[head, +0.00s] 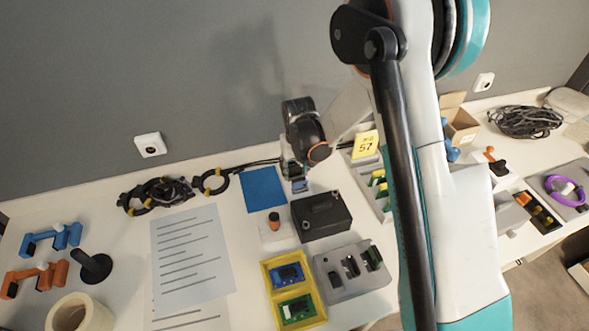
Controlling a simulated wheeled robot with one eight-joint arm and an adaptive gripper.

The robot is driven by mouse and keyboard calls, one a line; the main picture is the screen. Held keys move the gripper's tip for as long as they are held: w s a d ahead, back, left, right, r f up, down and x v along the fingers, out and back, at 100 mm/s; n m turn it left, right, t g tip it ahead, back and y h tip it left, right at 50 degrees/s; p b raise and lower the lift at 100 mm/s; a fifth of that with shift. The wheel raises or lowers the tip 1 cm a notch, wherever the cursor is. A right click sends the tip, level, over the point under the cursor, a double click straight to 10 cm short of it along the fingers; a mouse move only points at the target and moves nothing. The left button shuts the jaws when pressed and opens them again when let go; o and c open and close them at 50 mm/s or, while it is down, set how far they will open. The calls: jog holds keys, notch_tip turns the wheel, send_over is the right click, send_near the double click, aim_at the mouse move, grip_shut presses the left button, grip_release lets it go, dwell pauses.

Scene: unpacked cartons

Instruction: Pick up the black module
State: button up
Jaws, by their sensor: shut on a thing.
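My gripper (295,172) points down above the back of the white table, just behind the black box. It is shut on a small dark piece with a bluish-grey lower end (299,186), which looks like the black module. The piece is small and partly covered by the fingers, so its full shape is hidden. It appears to be held clear of the table.
Below stand a black box (322,217), a grey slotted tray (327,268) and a yellow tray (267,278) with blue and green boards. A blue mat (263,190) lies left, and cables (157,194) lie along the wall (90,110).

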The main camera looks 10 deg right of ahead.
aim_at(295, 166)
notch_tip(295, 166, up, 20)
jog(key=p, duration=0.6)
